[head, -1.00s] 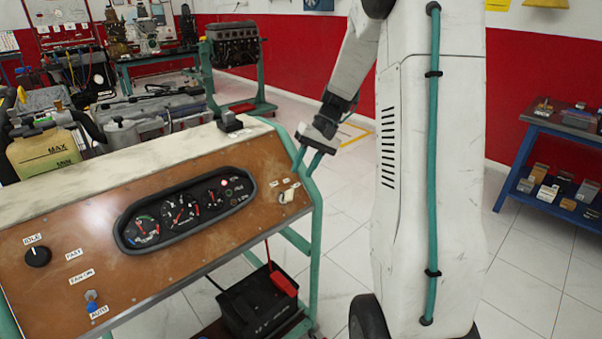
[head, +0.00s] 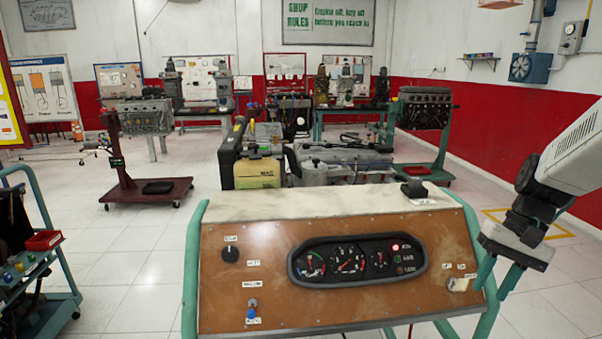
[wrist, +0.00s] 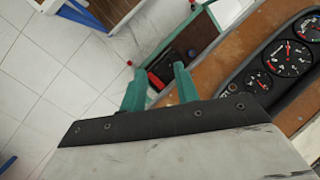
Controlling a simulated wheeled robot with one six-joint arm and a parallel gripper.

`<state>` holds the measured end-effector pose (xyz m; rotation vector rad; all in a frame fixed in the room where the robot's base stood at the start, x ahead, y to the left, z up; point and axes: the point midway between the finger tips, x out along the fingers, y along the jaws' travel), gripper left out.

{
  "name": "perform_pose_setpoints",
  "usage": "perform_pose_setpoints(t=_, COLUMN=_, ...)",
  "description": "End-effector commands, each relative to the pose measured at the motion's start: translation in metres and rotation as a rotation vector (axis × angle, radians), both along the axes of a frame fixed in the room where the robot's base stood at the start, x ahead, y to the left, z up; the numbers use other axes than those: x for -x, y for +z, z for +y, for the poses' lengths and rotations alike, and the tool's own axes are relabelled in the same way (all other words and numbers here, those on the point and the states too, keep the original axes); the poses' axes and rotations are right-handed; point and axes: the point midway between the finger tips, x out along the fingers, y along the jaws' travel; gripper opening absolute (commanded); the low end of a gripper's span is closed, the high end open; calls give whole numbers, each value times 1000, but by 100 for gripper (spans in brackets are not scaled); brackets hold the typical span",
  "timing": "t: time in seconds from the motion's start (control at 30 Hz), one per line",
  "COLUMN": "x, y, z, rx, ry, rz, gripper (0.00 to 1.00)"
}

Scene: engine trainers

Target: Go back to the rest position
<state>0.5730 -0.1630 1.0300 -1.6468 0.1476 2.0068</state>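My gripper (head: 497,278) is at the right end of the wooden control panel (head: 215,300), just right of the key switch (head: 458,284). Its two teal fingers are apart with nothing held between them. In the wrist view the gripper (wrist: 160,84) also shows open, with the panel (wrist: 210,65) and its gauges (wrist: 290,57) to the right. I cannot tell whether a finger touches the teal stand frame. My arm comes in from the right edge of the head view.
An engine assembly (head: 340,163) stands behind the panel. A red engine stand (head: 145,192) is at the back left, and a teal trolley (head: 45,300) at the left edge. A black and red battery box (wrist: 165,72) sits low under the panel. Tiled floor is open on both sides.

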Motion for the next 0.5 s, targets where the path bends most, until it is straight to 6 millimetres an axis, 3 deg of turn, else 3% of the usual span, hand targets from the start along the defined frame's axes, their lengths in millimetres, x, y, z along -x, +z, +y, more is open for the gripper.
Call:
perform_pose_setpoints(t=0.03, x=14, y=11, z=17, rx=34, ry=32, rz=-5, gripper=31)
perform_pose_setpoints(t=0.2, x=61, y=33, z=59, rx=146, ry=131, rz=-26, gripper=31)
perform_pose_setpoints(t=0.5, x=134, y=53, z=107, rx=304, ry=322, rz=-162, gripper=31)
